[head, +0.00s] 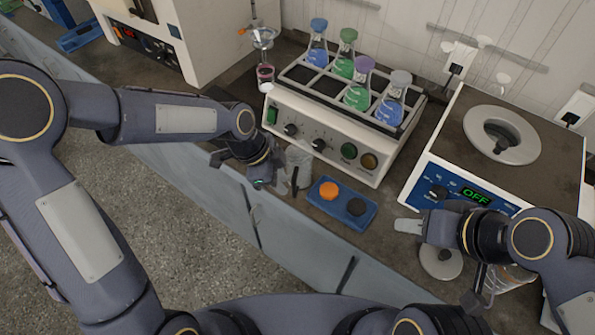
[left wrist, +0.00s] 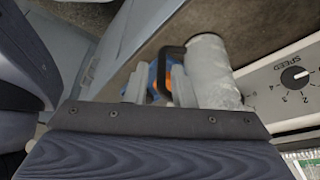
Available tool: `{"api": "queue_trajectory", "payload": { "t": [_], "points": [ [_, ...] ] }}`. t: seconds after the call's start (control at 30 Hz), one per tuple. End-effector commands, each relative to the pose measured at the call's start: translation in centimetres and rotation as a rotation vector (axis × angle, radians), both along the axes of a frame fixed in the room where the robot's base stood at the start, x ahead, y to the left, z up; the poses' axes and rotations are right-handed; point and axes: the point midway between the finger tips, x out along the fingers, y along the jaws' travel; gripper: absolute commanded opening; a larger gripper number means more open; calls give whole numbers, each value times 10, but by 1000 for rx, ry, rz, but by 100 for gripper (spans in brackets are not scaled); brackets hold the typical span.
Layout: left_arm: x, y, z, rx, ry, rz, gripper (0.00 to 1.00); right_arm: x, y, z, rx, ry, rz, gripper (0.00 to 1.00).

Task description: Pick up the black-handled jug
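The jug (head: 300,160) is a pale, cloudy vessel standing on the bench in front of the shaker with the flasks. Its black handle (head: 294,181) faces the front edge of the bench. My left gripper (head: 268,182) is just left of the jug. In the left wrist view the jug (left wrist: 213,75) stands right of the fingers, and the black handle (left wrist: 170,58) shows between and beyond the fingertips (left wrist: 158,82). The fingers are apart; contact with the handle cannot be seen. My right gripper (head: 438,264) is open and empty at the right.
A blue tray (head: 315,203) with an orange and a dark disc lies right of the jug. The shaker (head: 330,140) holds several flasks behind it. A device reading OFF (head: 470,160) stands at the right. A round lid (head: 428,268) and a glass vessel (head: 512,276) are near my right gripper.

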Motion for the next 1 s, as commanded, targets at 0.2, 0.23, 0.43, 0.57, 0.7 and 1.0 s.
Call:
{"api": "queue_trajectory", "payload": {
  "t": [0.2,0.23,0.43,0.57,0.7,1.0],
  "points": [
    [1,-18,-25,2,6,-2,22,0,0,9,0,0,0,36],
    [2,-20,-29,1,4,-2,22,0,0,9,0,0,0,36],
    [3,-25,-46,0,1,3,22,0,0,10,0,0,0,36],
    [3,-26,-46,0,-1,4,22,0,0,10,0,0,0,36],
    [3,-26,-46,0,0,3,15,0,0,10,0,0,0,36],
    [3,-25,-46,0,0,3,0,0,0,10,0,0,0,36]
  ]
}}
